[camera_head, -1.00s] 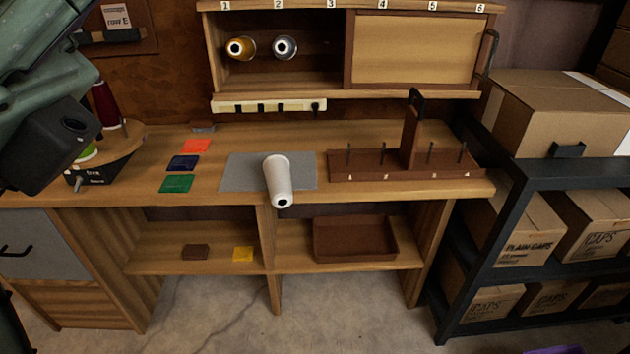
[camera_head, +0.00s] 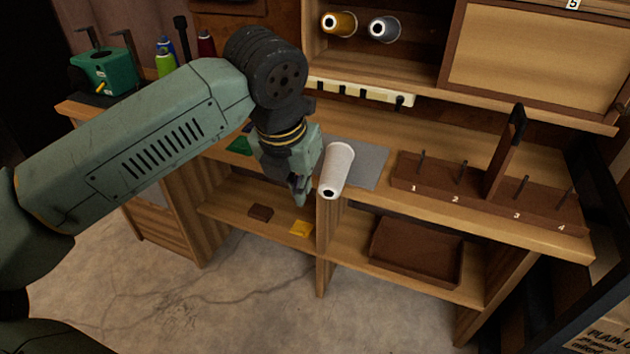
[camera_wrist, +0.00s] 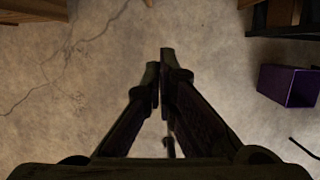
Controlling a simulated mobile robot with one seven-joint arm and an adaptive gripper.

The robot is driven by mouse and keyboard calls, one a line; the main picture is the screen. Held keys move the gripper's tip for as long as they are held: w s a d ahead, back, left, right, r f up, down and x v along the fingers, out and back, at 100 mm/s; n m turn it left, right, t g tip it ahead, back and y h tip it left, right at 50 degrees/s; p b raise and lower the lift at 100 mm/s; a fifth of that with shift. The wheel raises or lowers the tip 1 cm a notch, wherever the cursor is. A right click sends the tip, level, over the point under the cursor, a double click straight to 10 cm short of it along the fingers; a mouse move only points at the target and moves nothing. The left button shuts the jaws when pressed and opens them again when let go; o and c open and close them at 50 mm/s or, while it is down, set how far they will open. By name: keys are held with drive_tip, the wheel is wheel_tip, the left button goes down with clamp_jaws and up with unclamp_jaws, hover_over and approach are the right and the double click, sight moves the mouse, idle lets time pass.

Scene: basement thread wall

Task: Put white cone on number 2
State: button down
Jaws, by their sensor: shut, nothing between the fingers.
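The white cone (camera_head: 338,168) lies on its side on the grey mat (camera_head: 370,163), its holed end toward me at the bench's front edge. The brown peg rack (camera_head: 435,190) on the bench has pegs numbered 1 to 4. The peg at number 2 (camera_head: 462,172) is bare. My gripper (camera_head: 302,199) points down just left of the cone, apart from it in the picture, shut and empty. The wrist view shows its closed fingers (camera_wrist: 161,58) over the floor; the cone is not in that view.
Gold (camera_head: 340,22) and silver (camera_head: 384,28) cones lie in the wall cabinet. The rack's upright handle (camera_head: 505,150) stands between pegs 2 and 3. A brown tray (camera_head: 418,252) sits on the lower shelf. A purple bin (camera_wrist: 289,86) stands on the floor.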

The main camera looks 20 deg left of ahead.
sight(326, 174)
drive_tip(key=w+f+p, duration=0.3)
drive_tip(key=w+f, duration=0.3)
drive_tip(key=f, duration=0.1)
drive_tip(key=shift+w+d+f, duration=0.2)
drive_tip(key=shift+f, duration=0.05)
drive_tip(key=w+b, duration=0.4)
drive_tip(key=w, duration=0.2)
drive_tip(key=shift+d+f, duration=0.1)
drive_tip(key=shift+f, duration=0.05)
drive_tip(key=shift+w, duration=0.1)
drive_tip(key=shift+r, duration=0.2)
